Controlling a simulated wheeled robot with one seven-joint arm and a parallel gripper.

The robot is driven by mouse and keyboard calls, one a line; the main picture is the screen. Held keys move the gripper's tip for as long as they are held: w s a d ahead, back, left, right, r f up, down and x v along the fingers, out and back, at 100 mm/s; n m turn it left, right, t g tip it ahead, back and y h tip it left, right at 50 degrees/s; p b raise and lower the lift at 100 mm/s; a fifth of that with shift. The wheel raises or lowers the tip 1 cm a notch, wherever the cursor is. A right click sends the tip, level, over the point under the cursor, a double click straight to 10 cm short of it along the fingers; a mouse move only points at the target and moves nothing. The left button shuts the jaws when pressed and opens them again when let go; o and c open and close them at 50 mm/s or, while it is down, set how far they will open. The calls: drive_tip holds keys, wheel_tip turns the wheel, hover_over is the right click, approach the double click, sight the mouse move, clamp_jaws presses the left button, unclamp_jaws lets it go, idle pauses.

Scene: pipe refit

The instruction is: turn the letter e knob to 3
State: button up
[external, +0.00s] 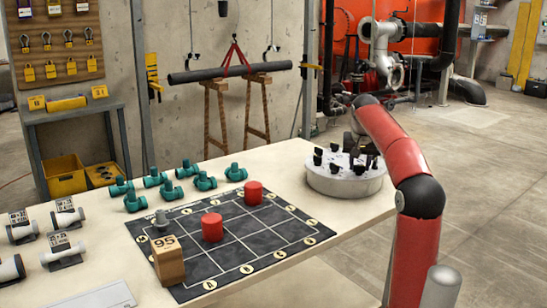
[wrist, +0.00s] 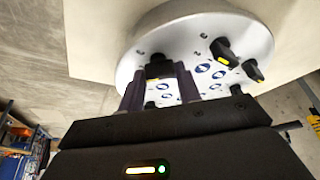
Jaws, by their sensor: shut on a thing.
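A round silver-grey dial panel (external: 345,183) with several black knobs stands on the right end of the table. The panel fills the upper part of the wrist view (wrist: 140,50). My gripper (external: 357,153) reaches down onto the panel top. In the wrist view my gripper (wrist: 159,82) is shut on a black knob (wrist: 157,70), with a finger on each side of it. The fingers partly hide this knob, and its letter and setting cannot be read. Two free black knobs with yellow marks, one nearer (wrist: 224,51) and one at the rim (wrist: 254,70), sit to the right.
A black grid mat (external: 240,240) with two red cylinders (external: 253,192), a grey fitting and a wooden block marked 95 (external: 168,260) lies left of the panel. Several teal pipe fittings (external: 155,177) stand behind the mat. Bare tabletop (external: 290,165) separates mat and panel.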

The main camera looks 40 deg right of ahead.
drive_tip(key=m, duration=0.1)
drive_tip(key=m+g, duration=0.1)
drive_tip(key=m, duration=0.1)
drive_tip(key=shift+w+a+m+h, duration=0.1)
drive_tip(key=shift+w+m+h, duration=0.1)
drive_tip(key=shift+m+h, duration=0.15)
drive_tip(key=shift+m+g+h, duration=0.25)
drive_tip(key=shift+m+g, duration=0.65)
drive_tip(key=shift+m, duration=1.25)
drive_tip(key=o, duration=1)
drive_tip(key=shift+c, duration=0.2)
drive_tip(key=v, duration=0.7)
drive_tip(key=shift+r, duration=0.4)
drive_tip(key=shift+a, duration=0.1)
